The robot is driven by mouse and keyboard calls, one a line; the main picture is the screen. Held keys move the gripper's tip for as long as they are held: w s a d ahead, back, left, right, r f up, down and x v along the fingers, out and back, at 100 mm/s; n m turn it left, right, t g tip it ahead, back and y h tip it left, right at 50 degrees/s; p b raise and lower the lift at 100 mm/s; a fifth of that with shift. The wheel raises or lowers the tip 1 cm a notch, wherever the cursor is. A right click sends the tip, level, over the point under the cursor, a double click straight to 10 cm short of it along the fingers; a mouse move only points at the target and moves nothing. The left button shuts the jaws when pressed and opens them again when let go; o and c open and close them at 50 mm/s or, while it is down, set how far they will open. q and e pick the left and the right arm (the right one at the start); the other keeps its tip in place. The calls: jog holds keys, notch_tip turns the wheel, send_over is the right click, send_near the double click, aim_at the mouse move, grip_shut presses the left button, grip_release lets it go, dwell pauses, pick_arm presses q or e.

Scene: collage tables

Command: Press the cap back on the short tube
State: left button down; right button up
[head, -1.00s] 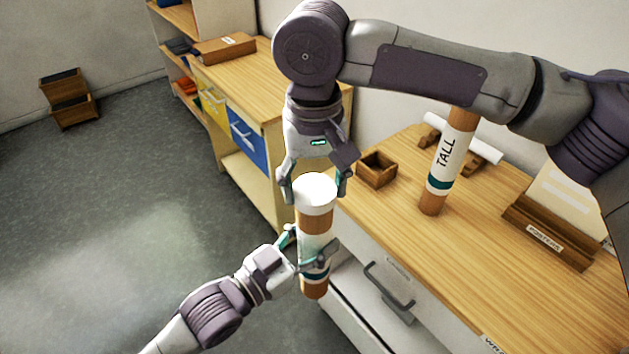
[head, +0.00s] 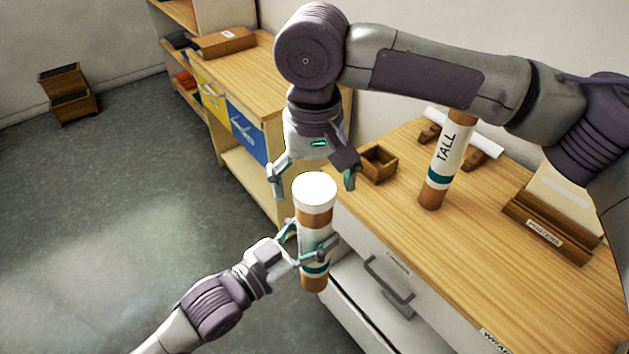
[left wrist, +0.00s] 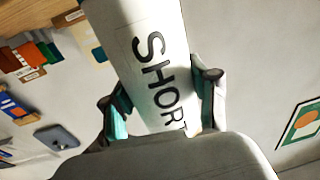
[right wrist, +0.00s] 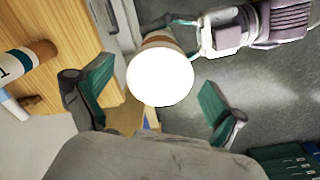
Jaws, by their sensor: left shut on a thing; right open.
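The short tube (head: 313,225) is upright, brown and white, with a white cap (head: 315,188) seated on its top end. My left gripper (head: 312,257) is shut around the tube's lower part, in front of the table's drawers. The left wrist view shows the word SHORT on the tube (left wrist: 155,70) between the fingers. My right gripper (head: 312,180) is open, its fingers on both sides of and apart from the cap. In the right wrist view the cap (right wrist: 160,78) is a bright white disc between the spread fingers, touching neither.
A tall tube (head: 446,160) marked TALL stands on the wooden table (head: 480,220). A small open wooden box (head: 378,165) is at the table's left edge. A wooden holder (head: 548,232) lies at right. A drawer (head: 365,310) below is partly open.

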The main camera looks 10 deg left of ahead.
jog(key=shift+r, duration=0.1)
notch_tip(320, 180, up, 12)
dwell(0.5)
dwell(0.4)
